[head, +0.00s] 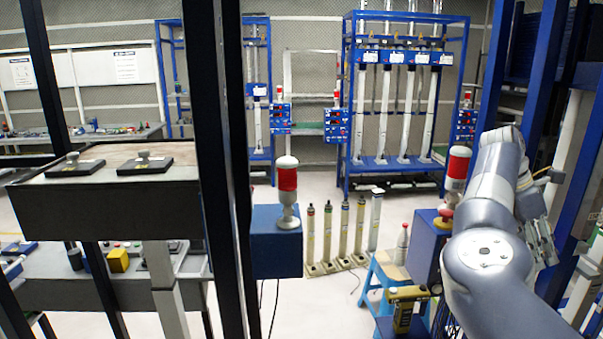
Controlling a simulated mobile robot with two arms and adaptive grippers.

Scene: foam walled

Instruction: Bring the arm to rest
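My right arm (490,240) comes in from the bottom right and rises to a bent joint at the right side of the head view. My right gripper (543,241) shows partly behind the arm, in front of blue and white uprights. I see grey metal finger parts there, but their gap is not clear. No held object can be made out. My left arm and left gripper are not in view.
A dark workbench (110,195) and black posts (222,150) stand at the left. A red-and-white lamp (288,190) tops a blue box (276,242). A blue stool (392,268) and yellow-black device (405,308) are left of my arm. Blue racks (349,110) stand behind, with open floor before them.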

